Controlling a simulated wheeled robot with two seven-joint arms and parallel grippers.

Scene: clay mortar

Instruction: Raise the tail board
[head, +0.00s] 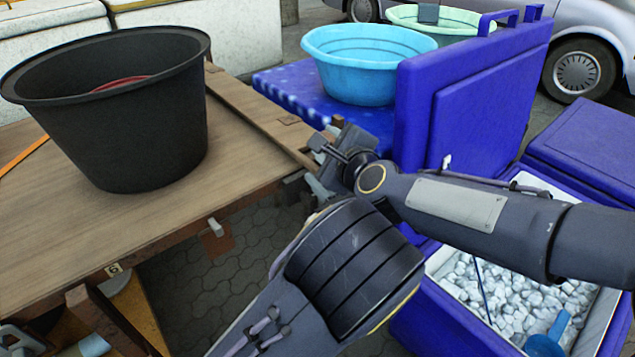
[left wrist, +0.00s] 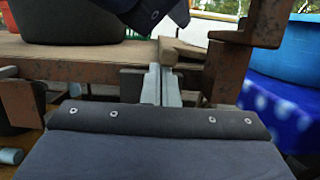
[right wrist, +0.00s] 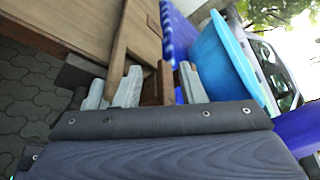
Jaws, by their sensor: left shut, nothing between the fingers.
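The tail board (head: 262,112) is a brown wooden panel along the right end of the wooden bed (head: 60,235), roughly level with it. In the right wrist view, the tail board (right wrist: 143,45) lies beyond the fingers. My left gripper (head: 317,188) is largely hidden behind my arms, low beside the tail board's near corner. In the left wrist view, its pale fingers (left wrist: 160,85) are together and empty, before the bed's rusty frame. My right gripper (right wrist: 155,88) is open near the same corner, its fingers apart with brown timber showing between them; contact cannot be told.
A large black tub (head: 135,125) stands on the bed. A blue basin (head: 365,65) stands on a blue spotted cloth (head: 290,88) beyond the board. An open blue cooler (head: 470,105) with ice is at right. My arms cross closely. Paving shows below.

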